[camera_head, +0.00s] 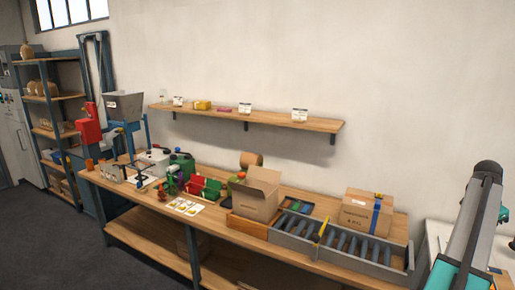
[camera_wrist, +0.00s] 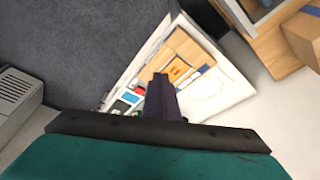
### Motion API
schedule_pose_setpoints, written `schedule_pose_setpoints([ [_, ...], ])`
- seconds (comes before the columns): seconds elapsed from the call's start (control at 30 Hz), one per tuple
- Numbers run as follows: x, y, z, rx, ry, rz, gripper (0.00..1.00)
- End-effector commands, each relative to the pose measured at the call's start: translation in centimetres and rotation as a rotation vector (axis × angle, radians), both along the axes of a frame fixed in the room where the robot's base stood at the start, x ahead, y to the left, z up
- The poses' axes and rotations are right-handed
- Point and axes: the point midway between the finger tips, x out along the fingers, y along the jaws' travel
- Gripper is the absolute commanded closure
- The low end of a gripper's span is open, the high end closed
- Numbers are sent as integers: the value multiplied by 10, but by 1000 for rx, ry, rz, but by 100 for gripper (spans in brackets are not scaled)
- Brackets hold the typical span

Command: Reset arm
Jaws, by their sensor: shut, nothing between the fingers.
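My arm (camera_head: 470,230) stands at the right edge of the head view, its dark joint at the top and a teal part below. My gripper (camera_wrist: 160,80) shows in the wrist view as dark fingers together, with nothing between them. It points down over a white cabinet or table (camera_wrist: 232,98) holding brown boxes and small coloured items. I cannot tell the exact height between them.
A long wooden workbench (camera_head: 225,226) runs along the wall. It carries an open carton (camera_head: 256,199), a closed carton (camera_head: 361,213) and a grey roller conveyor (camera_head: 300,243). A wall shelf (camera_head: 255,119) hangs above. Grey floor (camera_wrist: 90,45) is clear in the wrist view.

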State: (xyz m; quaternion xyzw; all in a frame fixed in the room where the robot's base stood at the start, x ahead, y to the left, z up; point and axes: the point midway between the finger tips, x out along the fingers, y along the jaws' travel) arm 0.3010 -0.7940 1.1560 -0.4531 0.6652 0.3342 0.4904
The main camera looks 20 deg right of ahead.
Motion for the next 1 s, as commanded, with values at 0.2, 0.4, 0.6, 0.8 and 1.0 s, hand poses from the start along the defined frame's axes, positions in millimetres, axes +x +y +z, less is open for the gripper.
schedule_pose_setpoints([
  [0.2,17,6,-2,0,0,21,100],
  [0.4,46,18,-13,9,4,59,100],
  [0.6,80,34,-36,30,13,104,100],
  [0.8,127,60,-76,66,31,169,100],
  [1.0,184,112,-139,123,66,263,100],
])
